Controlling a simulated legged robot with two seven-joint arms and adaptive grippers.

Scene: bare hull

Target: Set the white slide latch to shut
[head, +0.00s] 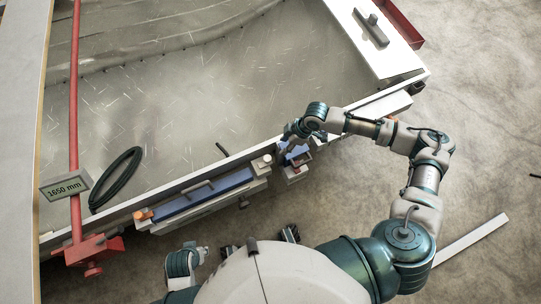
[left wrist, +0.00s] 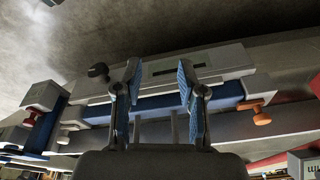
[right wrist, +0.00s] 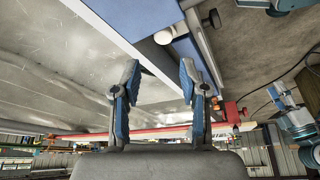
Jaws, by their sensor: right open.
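A long unit with a blue face (head: 205,193) runs along the near edge of the hull. A small white knob (head: 267,158) at its right end appears to belong to the white slide latch; it also shows in the right wrist view (right wrist: 163,37) beside a blue panel. I cannot tell the latch's position. My right gripper (head: 291,133) is open and empty, just right of the knob and apart from it, above a small blue block (head: 296,153). My left gripper (left wrist: 159,77) is open in the left wrist view, facing the long unit's grey cover (left wrist: 205,62), nothing between its fingers.
An orange knob (head: 142,214) sits at the unit's left end. A red post (head: 75,130) carries a 1650 mm sign (head: 65,186). A black hose loop (head: 116,178) lies inside the hull. The floor at right is mostly clear around a pale strip (head: 470,240).

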